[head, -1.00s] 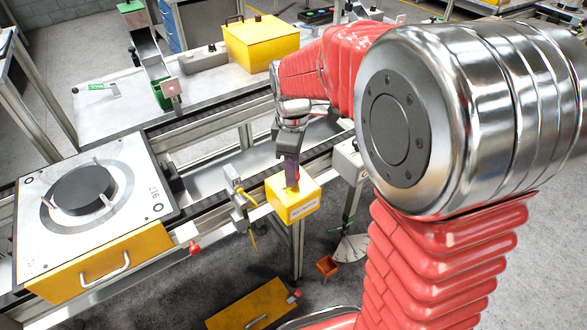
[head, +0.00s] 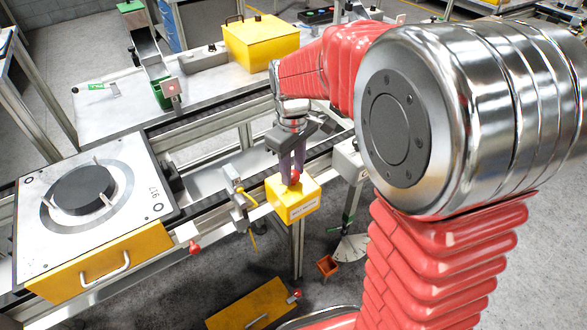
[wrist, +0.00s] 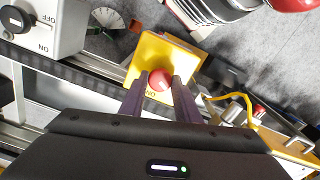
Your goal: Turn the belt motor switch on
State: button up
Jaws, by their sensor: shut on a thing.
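My gripper (head: 293,172) points down at a yellow box (head: 292,203) beside the conveyor. Its two fingers are shut on the red knob (head: 296,177) on top of that box. In the wrist view the red knob (wrist: 160,80) sits between the fingertips, and the fingers hide part of the box's label. A grey box (wrist: 62,38) with a black rotary knob (wrist: 14,19) and the words OFF and ON stands at the upper left of the wrist view. It appears in the head view as a pale box (head: 349,160) right of my gripper, its knob not visible.
A bracket with a yellow cable (head: 240,200) stands just left of the yellow box. A yellow case (head: 262,42) is behind.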

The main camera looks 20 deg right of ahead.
jog(key=m, duration=0.6)
jog(key=shift+w+r, duration=0.1)
jog(key=m, duration=0.6)
dwell(0.5)
jog(key=o, duration=1)
jog(key=shift+o, duration=0.2)
jog(key=shift+r, duration=0.1)
notch_tip(320, 180, up, 13)
jog(key=shift+r, duration=0.2)
